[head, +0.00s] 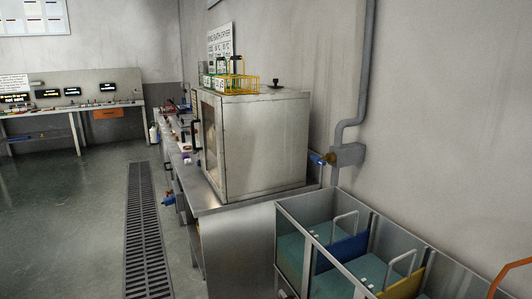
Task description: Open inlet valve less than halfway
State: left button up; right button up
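A valve with a blue handle and a brass-coloured body (325,159) sits at the grey pipe box on the right wall, just right of the steel cabinet. A second blue-handled valve (168,199) sticks out from the left side of the steel bench, low down. I cannot tell from any label which one is the inlet valve. Both are small in the picture, and how far either is turned cannot be read. Neither of my grippers is in view.
The steel cabinet (253,145) stands on the steel bench (240,206), with a yellow rack (236,84) on top. Open tanks with teal contents (335,284) fill the lower right, below the wall valve. The floor is clear left of the drain grate (146,230).

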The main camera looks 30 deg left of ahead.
aim_at(317, 161)
jog(key=i+j+u, duration=0.1)
jog(key=j, duration=0.3)
jog(key=i+j+u, duration=0.1)
jog(key=i+j, duration=0.15)
jog(key=j, duration=0.15)
jog(key=i+j+u, duration=0.1)
jog(key=j, duration=0.25)
jog(key=i+j+z, duration=0.35)
jog(key=j+z, duration=0.15)
jog(key=j, duration=0.2)
jog(key=i+j+z, duration=0.25)
jog(key=j, duration=0.15)
jog(key=k+l, duration=0.05)
jog(key=k, duration=0.05)
